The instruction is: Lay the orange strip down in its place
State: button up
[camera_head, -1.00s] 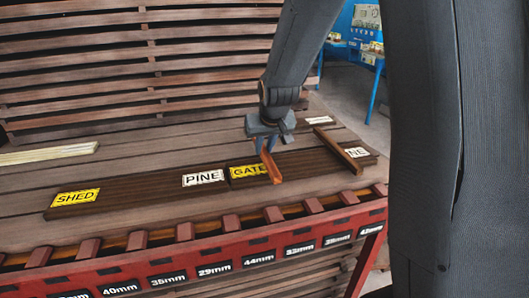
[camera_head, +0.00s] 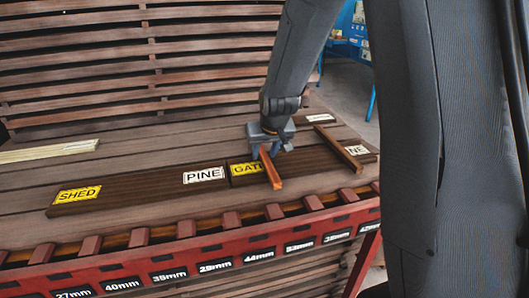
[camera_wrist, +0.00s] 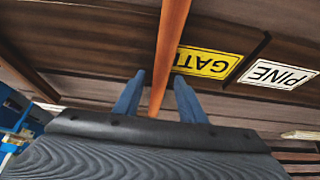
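The orange strip (camera_head: 271,171) is a thin reddish-orange bar across the dark board (camera_head: 130,198), over the right end of the yellow GATE label (camera_head: 243,169). In the wrist view the strip (camera_wrist: 169,40) runs between my two blue fingers, over the end of the GATE label (camera_wrist: 208,62). My gripper (camera_head: 266,151) is low over the strip's far end. In the wrist view my gripper (camera_wrist: 159,78) has its fingers apart, one on each side of the strip, with gaps showing. The strip looks flat on the board; its underside is hidden.
A dark brown strip (camera_head: 338,148) lies across the board at the right, partly over a white label (camera_head: 356,150). PINE (camera_head: 204,174) and SHED (camera_head: 76,194) labels are to the left. A red rack (camera_head: 200,254) with size tags runs along the front. A pale strip (camera_head: 48,151) lies far left.

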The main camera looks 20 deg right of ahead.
jog(key=b+v, duration=0.2)
jog(key=v, duration=1)
jog(key=s+f+g, duration=0.2)
jog(key=s+f, duration=0.4)
jog(key=s, duration=0.3)
jog(key=s+f+g, duration=0.2)
jog(key=s+f, duration=0.4)
jog(key=s, duration=0.4)
jog(key=shift+f+g, duration=0.3)
